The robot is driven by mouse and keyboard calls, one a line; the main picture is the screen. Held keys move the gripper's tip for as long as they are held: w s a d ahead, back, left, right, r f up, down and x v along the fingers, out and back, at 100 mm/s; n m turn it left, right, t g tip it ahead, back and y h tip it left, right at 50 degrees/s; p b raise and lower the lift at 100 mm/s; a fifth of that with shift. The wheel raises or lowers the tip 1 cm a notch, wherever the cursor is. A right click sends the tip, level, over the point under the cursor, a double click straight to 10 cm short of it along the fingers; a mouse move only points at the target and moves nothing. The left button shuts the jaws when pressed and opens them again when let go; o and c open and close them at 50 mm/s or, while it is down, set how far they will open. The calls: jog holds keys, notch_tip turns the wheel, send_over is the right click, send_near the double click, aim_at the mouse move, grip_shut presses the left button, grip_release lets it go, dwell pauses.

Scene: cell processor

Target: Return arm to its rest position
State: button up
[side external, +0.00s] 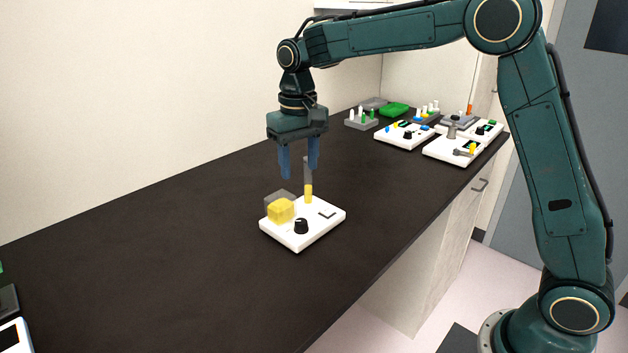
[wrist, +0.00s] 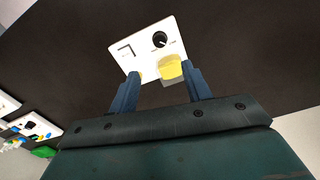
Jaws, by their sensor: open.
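My gripper (side external: 299,168) points down with its blue fingers apart. It is empty, above the back of a white device in the side view. The white cell processor (side external: 318,228) lies on the dark bench, with a yellow block under a clear cover (side external: 281,210), a black knob (side external: 301,226) and an upright grey post with a yellow base (side external: 308,185). In the wrist view my gripper (wrist: 166,88) straddles the near edge of the processor (wrist: 133,40). The yellow block (wrist: 171,68) and black knob (wrist: 160,39) show there. The post is partly hidden by a finger.
Other white devices (side external: 447,151) and (side external: 394,137), a grey rack with vials (side external: 361,123) and a green block (side external: 394,109) stand at the bench's far right end. A partly cropped device (side external: 12,335) is at the lower left. The dark bench (side external: 150,250) is otherwise clear.

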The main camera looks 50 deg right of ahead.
jog(key=shift+s, duration=0.1)
jog(key=s+d+r+n+t, duration=0.1)
jog(key=s+r, duration=0.3)
jog(key=s, duration=0.4)
jog(key=s+d+r+t, duration=0.2)
jog(key=s+r, duration=0.2)
jog(key=s, duration=0.3)
jog(key=s+d+f+n+t, duration=0.1)
jog(key=s+f, duration=0.3)
jog(key=s, duration=1.1)
jog(key=shift+s+t, duration=0.3)
jog(key=shift+t, duration=0.5)
